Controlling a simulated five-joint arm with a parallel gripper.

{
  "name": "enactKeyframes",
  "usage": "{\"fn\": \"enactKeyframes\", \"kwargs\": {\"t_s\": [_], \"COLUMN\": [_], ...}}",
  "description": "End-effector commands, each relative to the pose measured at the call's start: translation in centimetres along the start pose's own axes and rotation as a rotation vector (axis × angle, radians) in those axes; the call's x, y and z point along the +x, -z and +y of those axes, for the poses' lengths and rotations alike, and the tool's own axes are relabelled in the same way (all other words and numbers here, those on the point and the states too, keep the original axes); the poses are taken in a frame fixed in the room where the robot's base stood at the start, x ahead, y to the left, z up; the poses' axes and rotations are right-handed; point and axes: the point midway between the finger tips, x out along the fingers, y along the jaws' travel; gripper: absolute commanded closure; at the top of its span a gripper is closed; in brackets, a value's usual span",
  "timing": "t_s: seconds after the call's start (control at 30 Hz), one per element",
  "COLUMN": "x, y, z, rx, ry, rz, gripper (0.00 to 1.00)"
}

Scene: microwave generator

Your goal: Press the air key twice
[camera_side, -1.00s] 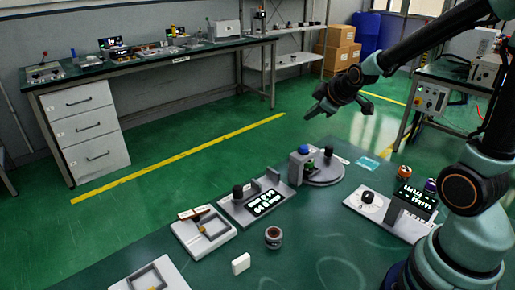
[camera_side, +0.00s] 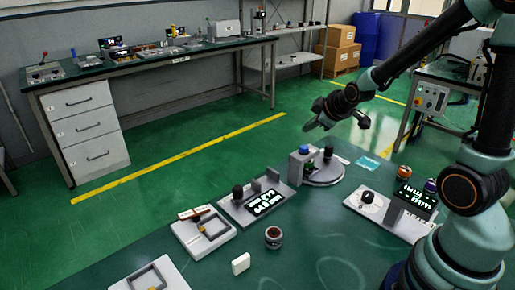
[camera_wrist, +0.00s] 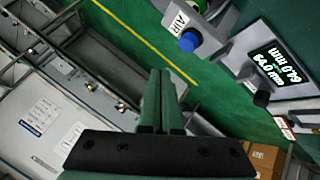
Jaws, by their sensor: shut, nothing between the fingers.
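The air key is a blue round button (camera_wrist: 189,40) on a grey block, with a white label reading AIR beside it in the wrist view. In the side view the blue button (camera_side: 304,149) tops a grey post beside a round grey plate. My gripper (camera_side: 311,123) is in the air above and behind the post in the picture, apart from the key. In the wrist view my gripper (camera_wrist: 160,74) shows its two green fingers together and empty, with the key to their upper right.
A lit display unit (camera_side: 264,202) with a black knob stands left of the post. A grey tray (camera_side: 204,235), a small round jar (camera_side: 273,237) and a white block (camera_side: 240,263) are nearer the front. Another display unit (camera_side: 411,205) stands at the right. Bare green table lies between them.

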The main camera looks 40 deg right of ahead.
Motion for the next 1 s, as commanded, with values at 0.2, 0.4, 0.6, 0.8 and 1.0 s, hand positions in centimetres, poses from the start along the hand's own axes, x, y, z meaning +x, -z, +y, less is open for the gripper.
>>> {"fn": "enactKeyframes", "kwargs": {"t_s": [0.2, 0.4, 0.6, 0.8, 1.0], "x": [1.7, 2.3, 2.4, 2.4, 2.4], "y": [-1.3, -1.7, -1.8, -1.8, -1.8], "z": [-1.3, -1.7, -1.7, -1.7, -1.7], "rx": [0.000, 0.000, 0.000, 0.000, 0.000], "ry": [0.003, 0.000, 0.000, 0.000, 0.000], "rz": [-0.003, 0.000, 0.000, 0.000, 0.000], "gripper": [1.00, 1.00, 1.00, 1.00, 1.00]}}
